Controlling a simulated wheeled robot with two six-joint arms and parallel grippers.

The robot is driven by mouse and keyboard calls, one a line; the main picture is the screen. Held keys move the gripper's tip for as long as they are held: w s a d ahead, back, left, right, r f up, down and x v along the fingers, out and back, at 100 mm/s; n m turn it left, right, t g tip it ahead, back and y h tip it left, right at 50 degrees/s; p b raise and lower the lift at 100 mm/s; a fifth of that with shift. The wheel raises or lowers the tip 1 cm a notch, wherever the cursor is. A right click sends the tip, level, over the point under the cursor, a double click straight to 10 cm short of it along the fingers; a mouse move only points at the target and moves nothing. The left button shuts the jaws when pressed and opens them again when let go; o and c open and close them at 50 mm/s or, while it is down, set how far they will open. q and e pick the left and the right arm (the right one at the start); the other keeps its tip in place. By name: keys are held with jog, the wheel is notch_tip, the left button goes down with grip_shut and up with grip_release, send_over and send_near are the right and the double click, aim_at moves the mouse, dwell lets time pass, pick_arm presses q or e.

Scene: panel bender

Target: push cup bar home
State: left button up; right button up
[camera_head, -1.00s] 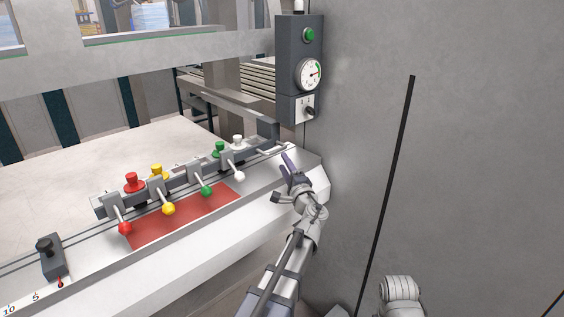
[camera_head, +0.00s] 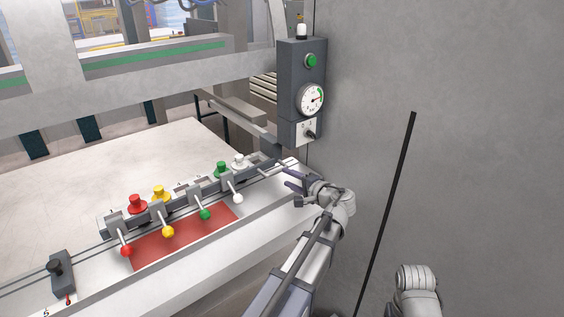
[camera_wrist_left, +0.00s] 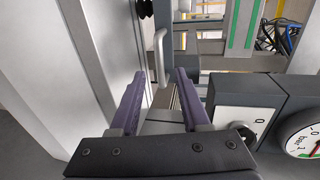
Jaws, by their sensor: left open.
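The cup bar (camera_head: 188,196) is a grey bar lying along the rail at the table's front edge. It carries red, yellow, green and white knobbed cups, each with a ball-ended lever in the same colour. My left gripper (camera_head: 285,175) is open, with two purple fingers, at the bar's right end. In the left wrist view a pale upright loop handle (camera_wrist_left: 161,57) stands ahead of my open left gripper (camera_wrist_left: 160,76), in line with the gap between the fingers. I cannot tell whether it touches them.
A dark control box with a green button and a gauge (camera_head: 310,99) stands just behind and above my left gripper. A grey wall fills the right side. A red plate (camera_head: 180,240) lies below the levers. A black-knobbed stop block (camera_head: 62,273) sits at the rail's left.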

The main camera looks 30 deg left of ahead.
aim_at(276, 173)
pick_arm(q)
jog(key=b+x, duration=0.1)
jog(key=x, duration=0.5)
jog(key=shift+a+f+b, duration=0.15)
jog(key=shift+a+b, duration=0.15)
jog(key=shift+w+a+f, duration=0.1)
jog(key=shift+w+a, duration=0.1)
jog(key=shift+a, duration=0.45)
grip_shut()
dwell(0.8)
